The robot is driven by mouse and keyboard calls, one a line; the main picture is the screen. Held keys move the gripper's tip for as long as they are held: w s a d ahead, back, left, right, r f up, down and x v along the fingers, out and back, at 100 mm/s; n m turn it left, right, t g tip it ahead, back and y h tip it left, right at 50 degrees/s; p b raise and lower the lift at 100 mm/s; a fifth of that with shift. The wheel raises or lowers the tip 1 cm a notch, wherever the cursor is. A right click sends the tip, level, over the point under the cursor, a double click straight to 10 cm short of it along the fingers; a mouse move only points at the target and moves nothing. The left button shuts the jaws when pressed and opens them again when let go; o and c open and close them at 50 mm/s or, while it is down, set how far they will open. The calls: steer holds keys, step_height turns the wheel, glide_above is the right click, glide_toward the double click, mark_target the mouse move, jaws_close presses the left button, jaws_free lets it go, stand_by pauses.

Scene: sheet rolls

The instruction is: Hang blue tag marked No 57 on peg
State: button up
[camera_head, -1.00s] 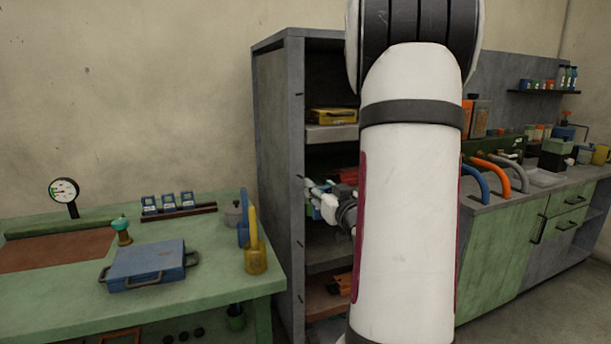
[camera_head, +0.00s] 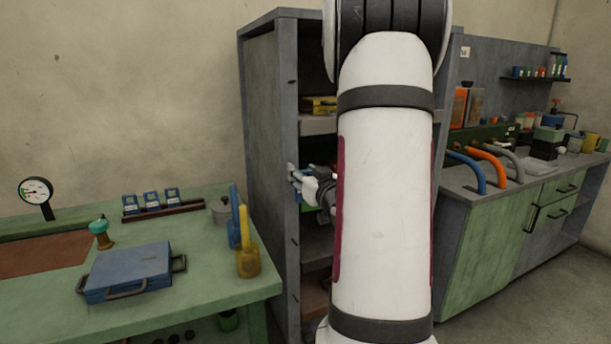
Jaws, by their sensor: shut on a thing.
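My gripper (camera_head: 294,178) is at the left front edge of the tall grey cabinet, partly hidden by my own arm. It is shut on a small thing. Small dark pegs stick out along the cabinet's front edge, with an upper peg (camera_head: 292,81) and a lower peg (camera_head: 294,241) in view. Whether the tag touches a peg cannot be told.
The cabinet (camera_head: 266,150) has open shelves with a yellow case (camera_head: 320,104). A green table (camera_head: 200,287) at left holds a blue case (camera_head: 128,270), blue cards on a rack (camera_head: 152,201) and a yellow holder (camera_head: 247,262). A green-fronted counter (camera_head: 490,230) stands at right.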

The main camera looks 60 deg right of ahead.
steer(key=shift+b+x, duration=0.3)
steer(key=shift+x, duration=2.7)
steer(key=shift+w+d+f+b, duration=0.15)
steer(key=shift+w+f+b, duration=0.25)
steer(key=shift+b, duration=0.05)
steer(key=shift+w, duration=0.1)
jaws_close()
steer(key=o, duration=0.8)
jaws_free()
steer(key=o, duration=0.4)
steer(key=shift+w+d+f, duration=0.2)
steer(key=shift+f, duration=0.05)
steer(key=shift+o, duration=0.2)
steer(key=shift+r, duration=0.1)
steer(key=shift+s, duration=0.2)
